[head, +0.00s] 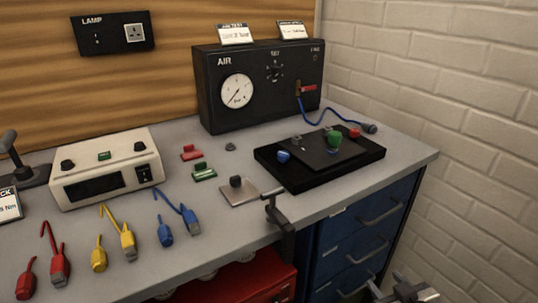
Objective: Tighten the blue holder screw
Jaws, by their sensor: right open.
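The blue holder screw (283,156) is a small blue knob at the left side of a black holder plate (290,180) on the bench. Its thread is too small to make out. A green knob (334,138) stands near the plate's middle, and a red knob (354,132) at its far right. My right gripper (403,290) is at the bottom right edge, partly cut off, open, and well apart from the holder, below and in front of the bench. My left gripper is not in view.
A black AIR box (222,68) with a gauge and blue hose (335,117) stands behind the holder. A small clamp (277,212) grips the bench's front edge. A power supply (104,167) and colored leads (127,240) fill the left. Blue drawers (345,235) sit below.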

